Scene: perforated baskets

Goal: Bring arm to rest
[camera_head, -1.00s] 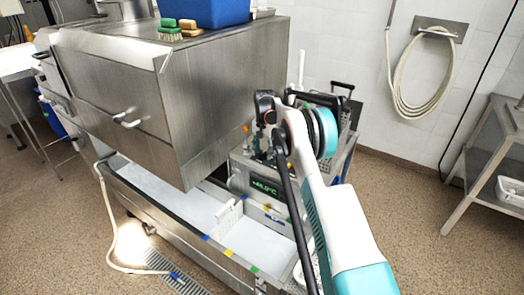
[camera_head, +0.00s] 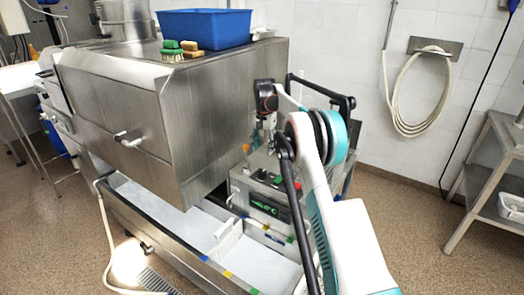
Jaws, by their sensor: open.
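My white and teal arm (camera_head: 345,235) rises from the lower right and bends at a teal-ringed joint. Its dark wrist with an orange ring is beside the right end of the big steel cabinet. My gripper (camera_head: 262,138) hangs below the wrist, small and partly hard to make out, above the grey unit with a green display (camera_head: 350,207). The gripper is open, and I see nothing held in it. Part of the unit is hidden behind my arm.
The steel cabinet (camera_head: 185,120) carries a blue bin (camera_head: 205,28) and brushes (camera_head: 180,50). Below is a long trough (camera_head: 160,208) with a white perforated basket (camera_head: 226,240). A hose (camera_head: 415,95) hangs on the wall. A steel table (camera_head: 490,165) stands right; floor before it is clear.

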